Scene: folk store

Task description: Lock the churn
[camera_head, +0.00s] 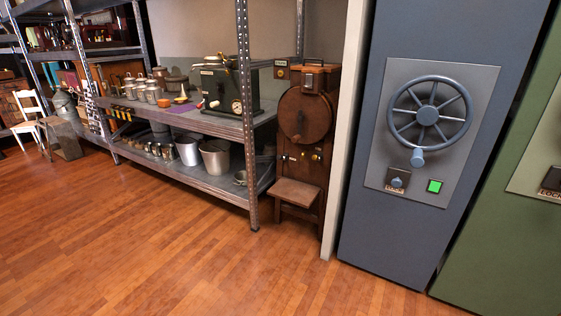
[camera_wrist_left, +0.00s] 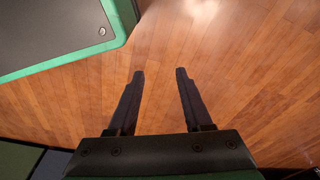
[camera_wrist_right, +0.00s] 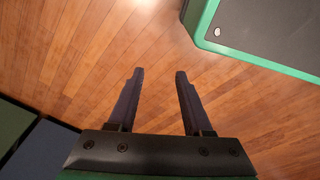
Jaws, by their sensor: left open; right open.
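A brown wooden machine with a large round drum (camera_head: 305,116) stands between the shelf and a pale post in the head view. It looks most like the churn, though I cannot be sure. It has a box with a small plate at the top and small knobs below the drum. A grey metal can (camera_head: 66,106) stands far left. A blue cabinet (camera_head: 376,225) at right carries a spoked handwheel (camera_head: 428,113), a labelled knob (camera_head: 397,181) and a lit green square (camera_head: 435,186). My left gripper (camera_wrist_left: 160,72) and right gripper (camera_wrist_right: 160,72) are open, empty, above the floor.
A metal shelf (camera_head: 190,121) holds pots, buckets and a dark device. A green cabinet (camera_head: 500,235) is at far right. A white chair (camera_head: 27,120) is far left. The wooden floor (camera_head: 130,240) in front is clear.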

